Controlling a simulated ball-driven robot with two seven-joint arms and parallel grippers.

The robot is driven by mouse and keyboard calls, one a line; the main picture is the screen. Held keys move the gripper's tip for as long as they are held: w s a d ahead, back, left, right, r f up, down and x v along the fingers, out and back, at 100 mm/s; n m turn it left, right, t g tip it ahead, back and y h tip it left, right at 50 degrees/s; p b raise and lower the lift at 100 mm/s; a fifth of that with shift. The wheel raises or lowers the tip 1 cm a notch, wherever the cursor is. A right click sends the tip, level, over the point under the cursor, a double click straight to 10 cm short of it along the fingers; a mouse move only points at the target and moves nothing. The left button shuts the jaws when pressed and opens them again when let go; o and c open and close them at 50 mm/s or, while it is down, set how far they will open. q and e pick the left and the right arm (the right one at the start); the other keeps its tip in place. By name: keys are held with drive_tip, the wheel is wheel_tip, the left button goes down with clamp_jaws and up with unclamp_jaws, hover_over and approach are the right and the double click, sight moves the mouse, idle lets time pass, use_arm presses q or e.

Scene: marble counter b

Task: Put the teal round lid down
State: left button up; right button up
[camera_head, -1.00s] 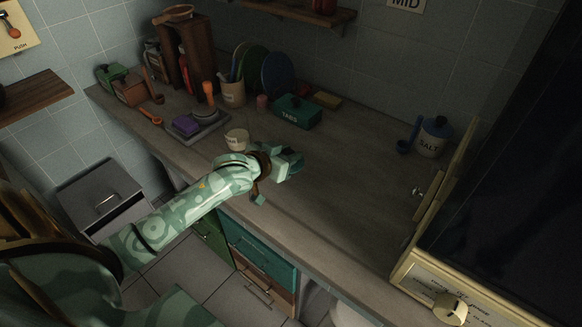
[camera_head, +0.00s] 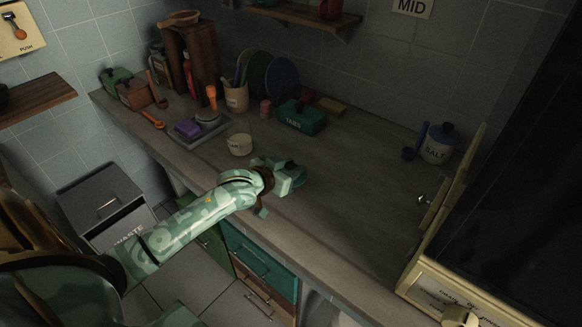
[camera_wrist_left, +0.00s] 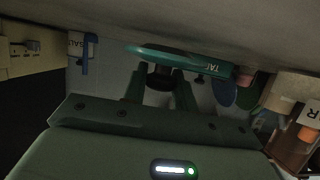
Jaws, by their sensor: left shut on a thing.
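My left gripper (camera_head: 291,177) is over the front part of the counter, to the right of the small cream cup (camera_head: 240,145). In the left wrist view my left gripper (camera_wrist_left: 160,88) is shut on the dark knob of the teal round lid (camera_wrist_left: 165,54). The lid shows there nearly edge-on, as a thin disc close to the grey counter surface. I cannot tell whether it touches the counter. In the head view I cannot make out the lid clearly at the gripper. My right gripper is not in view.
A teal TABS box (camera_head: 302,117) stands behind the gripper. A salt jar (camera_head: 438,143) stands at the right, near the cream appliance (camera_head: 446,297). A grey tray (camera_head: 212,134) with a purple sponge (camera_head: 187,128) lies at the left. The counter (camera_head: 350,195) right of the gripper is clear.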

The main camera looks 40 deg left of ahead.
use_arm(q)
drive_tip(key=shift+s+d+f, duration=0.15)
drive_tip(key=shift+s+f, duration=0.1)
drive_tip(key=shift+f, duration=0.5)
drive_tip(key=o, duration=1)
drive_tip(key=shift+f, duration=0.15)
drive_tip(key=shift+w+r, duration=0.1)
drive_tip(key=shift+r, duration=0.35)
drive_tip(key=p+v, duration=0.2)
drive_tip(key=v, duration=0.3)
drive_tip(key=r+p+v, duration=0.1)
drive_tip(key=p+v, duration=0.1)
drive_tip(key=v, duration=0.3)
drive_tip(key=shift+r, duration=0.2)
drive_tip(key=shift+s+a+r+p, duration=0.2)
drive_tip(key=shift+s+p, duration=0.1)
drive_tip(key=shift+s, duration=0.4)
